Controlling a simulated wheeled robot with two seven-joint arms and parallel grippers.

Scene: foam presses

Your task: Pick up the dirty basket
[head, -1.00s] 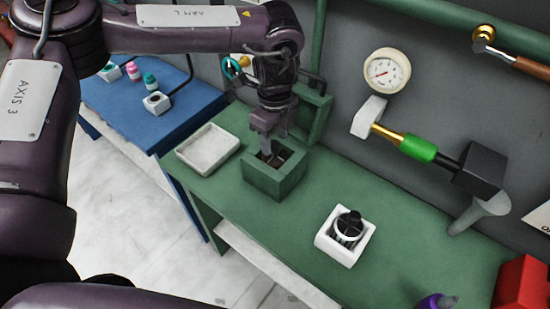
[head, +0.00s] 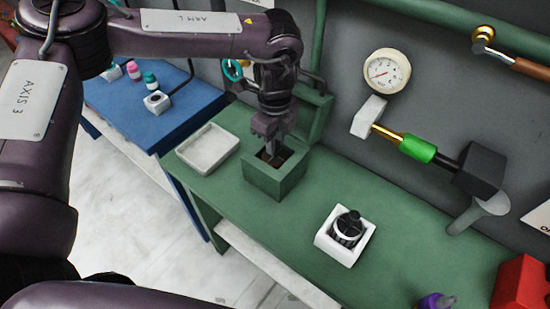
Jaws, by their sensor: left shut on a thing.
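My left gripper (head: 270,153) points down into the open green box (head: 273,182) on the green bench. Its fingers are closed together on something inside the box. The brownish, dark inside of the box (head: 285,156) shows around the fingertips; this appears to be the dirty basket, mostly hidden by the fingers and box walls. A dark ribbed basket (head: 348,228) with a black knob stands in a white square holder (head: 326,243) to the right, apart from the gripper. My right gripper is not in view.
A white tray (head: 208,150) lies left of the green box. The box's raised lid (head: 318,115) stands behind it, near the wall. A red block (head: 522,284) is at the right. The bench front is mostly clear.

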